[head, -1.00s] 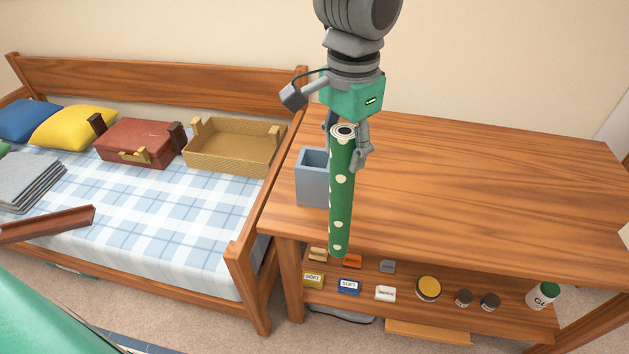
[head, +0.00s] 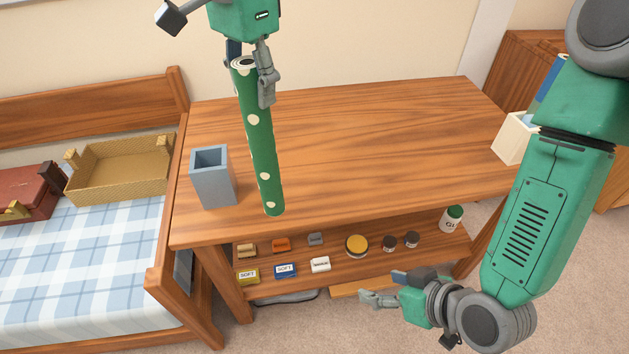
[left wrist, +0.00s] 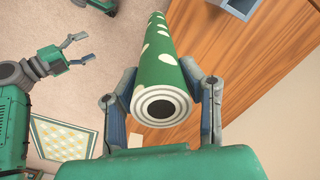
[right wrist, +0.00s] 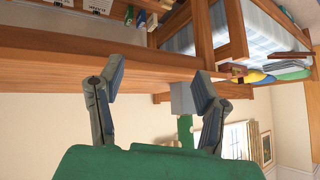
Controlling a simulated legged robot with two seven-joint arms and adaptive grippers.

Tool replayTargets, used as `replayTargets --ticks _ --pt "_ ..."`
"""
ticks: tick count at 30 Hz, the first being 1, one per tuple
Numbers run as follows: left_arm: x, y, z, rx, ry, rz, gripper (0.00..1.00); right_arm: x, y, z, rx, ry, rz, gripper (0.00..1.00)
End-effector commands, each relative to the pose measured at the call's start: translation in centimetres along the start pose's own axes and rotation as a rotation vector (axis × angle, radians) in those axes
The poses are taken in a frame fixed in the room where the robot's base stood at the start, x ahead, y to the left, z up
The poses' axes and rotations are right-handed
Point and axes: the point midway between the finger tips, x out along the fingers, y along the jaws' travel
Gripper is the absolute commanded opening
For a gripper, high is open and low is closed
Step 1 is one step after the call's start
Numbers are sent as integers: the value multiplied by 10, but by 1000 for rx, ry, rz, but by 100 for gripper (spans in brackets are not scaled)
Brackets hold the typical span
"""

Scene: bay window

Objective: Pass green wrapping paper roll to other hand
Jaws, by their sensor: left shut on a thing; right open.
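The green wrapping paper roll (head: 262,145) with pale dots hangs nearly upright, tilted slightly, above the wooden table. My left gripper (head: 251,75) is shut on its upper end. In the left wrist view the roll's round end (left wrist: 160,104) sits between the fingers (left wrist: 165,108). My right gripper (head: 385,288) is low in front of the table's shelf, to the right of the roll and apart from it. It is open and empty; its fingers also show spread in the right wrist view (right wrist: 158,90).
A grey-blue square holder (head: 213,178) stands on the table's left end. The table top (head: 380,130) is largely clear. Its lower shelf holds small boxes and jars (head: 357,246). A cream box (head: 512,138) is at the right end.

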Motion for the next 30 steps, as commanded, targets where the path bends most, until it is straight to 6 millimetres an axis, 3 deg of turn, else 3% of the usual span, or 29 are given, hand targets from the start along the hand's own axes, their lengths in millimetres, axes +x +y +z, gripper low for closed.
replayTargets --ticks 1,6,12,20,30 --pt "0 0 0 0 1 0 1 2 -13 -29 -45 94 -37 59" --pt "0 0 0 -1 1 0 1 -6 -56 -115 -183 399 -136 59" --pt "0 0 0 -1 1 0 1 -31 -91 -182 -277 664 -194 59" --pt "0 0 0 -1 1 0 1 -42 -107 -212 -313 780 -213 59" --pt "0 0 0 -1 1 0 1 -2 -124 -249 -313 780 -214 59"
